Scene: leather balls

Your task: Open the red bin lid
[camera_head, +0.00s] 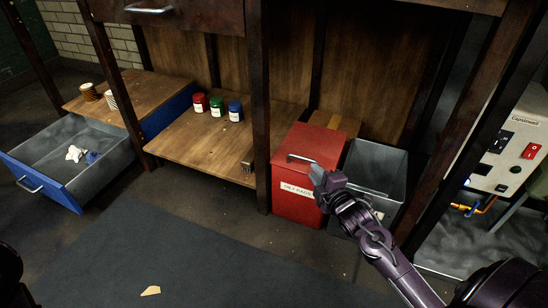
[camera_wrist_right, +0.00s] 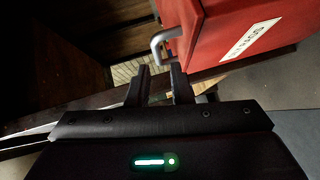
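The red bin (camera_head: 292,207) with a white label stands at the center right in the head view, its lid (camera_head: 322,142) down. A metal bar handle (camera_head: 300,158) is on the lid's front; it also shows in the wrist view (camera_wrist_right: 163,38). My right gripper (camera_head: 317,174) is in front of the lid, close to the handle. In the wrist view its two fingers (camera_wrist_right: 159,80) are apart with nothing between them, and the handle is just beyond the tips. My left gripper is out of view.
An open grey bin (camera_head: 378,170) stands right of the red bin. A dark wooden post (camera_head: 262,120) is close on its left. A low shelf holds red, green and blue jars (camera_head: 217,106). A blue-fronted drawer (camera_head: 45,185) is pulled out at left. The floor in front is mostly clear.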

